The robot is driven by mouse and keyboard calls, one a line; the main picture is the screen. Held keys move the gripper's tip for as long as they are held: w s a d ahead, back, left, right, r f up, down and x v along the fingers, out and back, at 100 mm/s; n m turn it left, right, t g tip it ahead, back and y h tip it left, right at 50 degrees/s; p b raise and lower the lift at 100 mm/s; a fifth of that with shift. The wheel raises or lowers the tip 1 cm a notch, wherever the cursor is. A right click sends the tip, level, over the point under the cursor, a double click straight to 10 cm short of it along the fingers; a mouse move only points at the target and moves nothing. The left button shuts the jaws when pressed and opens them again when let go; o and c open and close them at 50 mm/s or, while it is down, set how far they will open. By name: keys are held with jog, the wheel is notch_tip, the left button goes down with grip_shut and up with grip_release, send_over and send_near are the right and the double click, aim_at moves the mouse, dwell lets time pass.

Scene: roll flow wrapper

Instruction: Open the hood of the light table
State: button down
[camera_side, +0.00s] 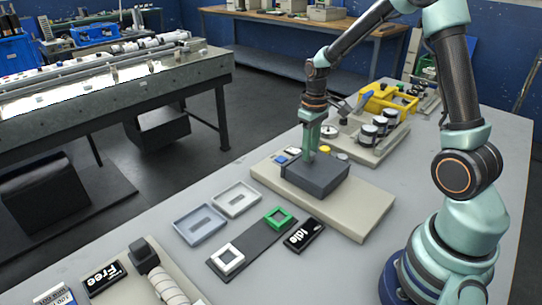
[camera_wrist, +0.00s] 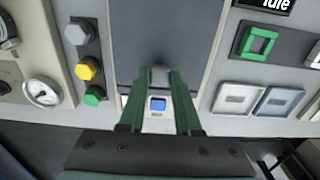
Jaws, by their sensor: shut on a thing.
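The light table's hood (camera_side: 318,177) is a dark grey box-like cover on a beige base (camera_side: 362,214) in the side view. It appears to lie down flat. My gripper (camera_side: 310,155) points down at the hood's far edge. In the wrist view the hood (camera_wrist: 165,35) fills the top middle. My gripper's green fingers (camera_wrist: 160,78) are closed on a small grey handle (camera_wrist: 160,74) at the hood's edge. A blue button (camera_wrist: 158,104) shows between the fingers, beyond that edge. The hood's inside is hidden.
Two shallow trays (camera_side: 201,225), a green square frame (camera_side: 278,218) and an "Idle" sign (camera_side: 304,235) lie nearby.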

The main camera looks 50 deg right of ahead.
jog(key=shift+r, duration=0.1)
dwell(0.4)
jog(key=s, duration=1.2)
jog(key=shift+s, duration=0.3)
jog(key=c, duration=0.6)
grip_release()
notch_tip(320, 180, up, 12)
